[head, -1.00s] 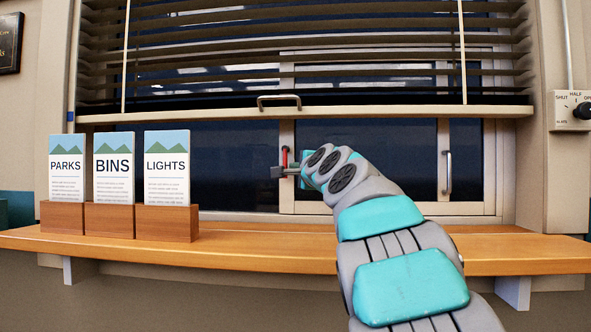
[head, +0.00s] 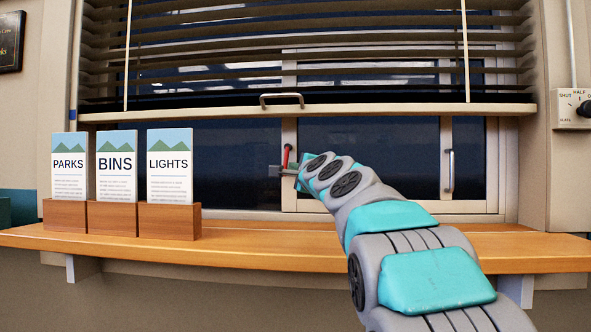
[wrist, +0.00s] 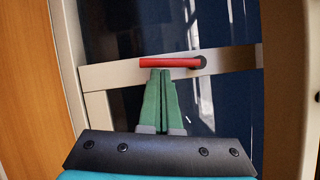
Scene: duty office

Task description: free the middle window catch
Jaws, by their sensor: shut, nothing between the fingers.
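The middle window catch is a red lever (head: 287,155) on the pale upright frame bar of the window. It stands nearly upright in the head view. In the wrist view the red lever (wrist: 168,62) lies across the picture, with a dark round pivot at its right end. My gripper (wrist: 160,72) has its green fingers pressed together, with nothing between them. The fingertips are at the edge of the lever, near its middle; I cannot tell whether they touch it. In the head view my gripper (head: 280,171) is partly hidden by my arm, at the lever's lower end.
Slatted blinds with a bottom rail (head: 380,110) hang above the catch. A vertical handle (head: 450,171) is on the right pane. Three card holders (head: 118,219) stand on the left of the wooden sill (head: 260,250). A dial box (head: 573,108) is on the right wall.

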